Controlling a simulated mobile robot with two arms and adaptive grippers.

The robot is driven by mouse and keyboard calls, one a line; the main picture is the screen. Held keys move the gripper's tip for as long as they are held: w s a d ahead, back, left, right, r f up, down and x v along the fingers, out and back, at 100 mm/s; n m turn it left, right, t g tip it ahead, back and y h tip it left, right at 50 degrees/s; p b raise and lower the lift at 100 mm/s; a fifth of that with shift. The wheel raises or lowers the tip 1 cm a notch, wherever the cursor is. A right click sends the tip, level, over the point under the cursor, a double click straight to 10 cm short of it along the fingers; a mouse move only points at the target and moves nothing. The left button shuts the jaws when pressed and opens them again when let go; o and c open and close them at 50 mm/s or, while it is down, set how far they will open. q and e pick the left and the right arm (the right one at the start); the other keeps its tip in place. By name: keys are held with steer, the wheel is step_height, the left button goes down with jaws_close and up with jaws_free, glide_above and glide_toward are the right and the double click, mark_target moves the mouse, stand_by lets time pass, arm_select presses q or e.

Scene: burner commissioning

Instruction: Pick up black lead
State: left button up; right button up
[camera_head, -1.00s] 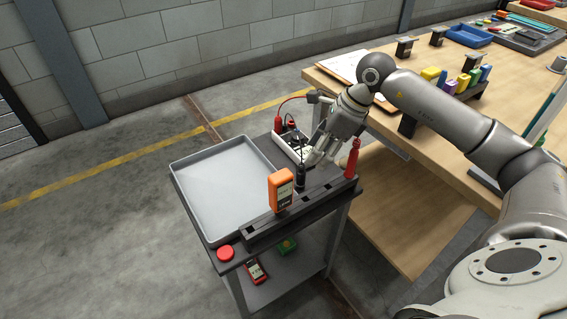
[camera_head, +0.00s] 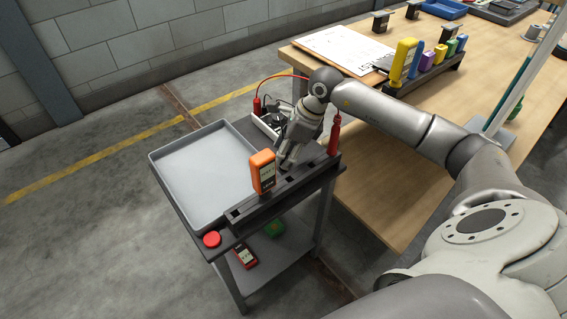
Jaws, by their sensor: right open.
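My right gripper (camera_head: 287,164) is open and points down over the black slotted rack (camera_head: 245,213) on the grey cart. It is just right of the orange meter (camera_head: 263,171), which stands upright in the rack. The black lead's handle is not clearly visible now; the gripper covers the spot where it stood, so I cannot tell whether the fingers are around it or beside it. A thin black cable (camera_head: 268,119) shows behind the gripper at the white box. The red lead (camera_head: 334,136) stands upright at the rack's right end. My left gripper is out of view.
An empty grey tray (camera_head: 168,185) fills the cart's left side. A red round button (camera_head: 212,239) sits at its front corner. The lower shelf holds a red device (camera_head: 244,256) and a green item (camera_head: 274,229). The wooden workbench (camera_head: 375,185) stands close on the right.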

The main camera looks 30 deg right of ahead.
steer(key=shift+w+a+f, duration=0.1)
steer(key=shift+f, duration=0.2)
steer(key=shift+r, duration=0.1)
jaws_close()
